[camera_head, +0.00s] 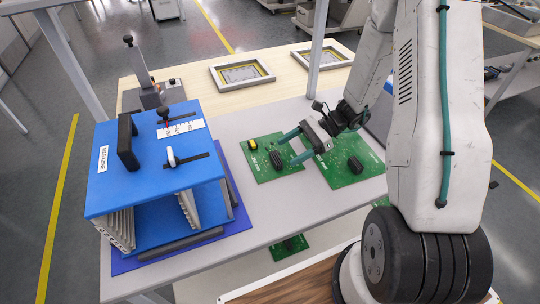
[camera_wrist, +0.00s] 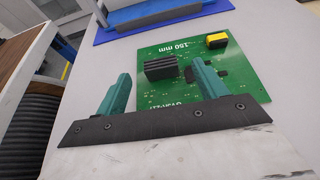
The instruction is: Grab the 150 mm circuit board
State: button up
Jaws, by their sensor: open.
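The 150 mm circuit board (camera_head: 262,173) is green, with a yellow part and a black finned block on top. It lies flat on the grey table top, beside the blue magazine. In the wrist view the board (camera_wrist: 242,80) shows its "150 mm" print upside down. My gripper (camera_head: 294,147) is open and empty, with teal fingers reaching over the board's right side. In the wrist view my gripper (camera_wrist: 161,72) has its right finger in front of the board and its left finger outside the board's edge. The height gap is hard to tell.
A second, larger green board (camera_head: 345,177) lies just right, partly under my gripper. A blue magazine (camera_head: 150,165) with a black handle stands left on a blue mat. Two framed trays (camera_head: 240,72) lie behind. A post (camera_head: 317,50) rises at the back. Another board (camera_head: 289,247) is lower down.

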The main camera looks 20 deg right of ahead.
aim_at(277, 158)
jog(key=x, duration=0.6)
jog(key=shift+f, duration=0.2)
jog(key=c, duration=1.4)
jog(key=shift+o, duration=0.2)
jog(key=shift+r, duration=0.1)
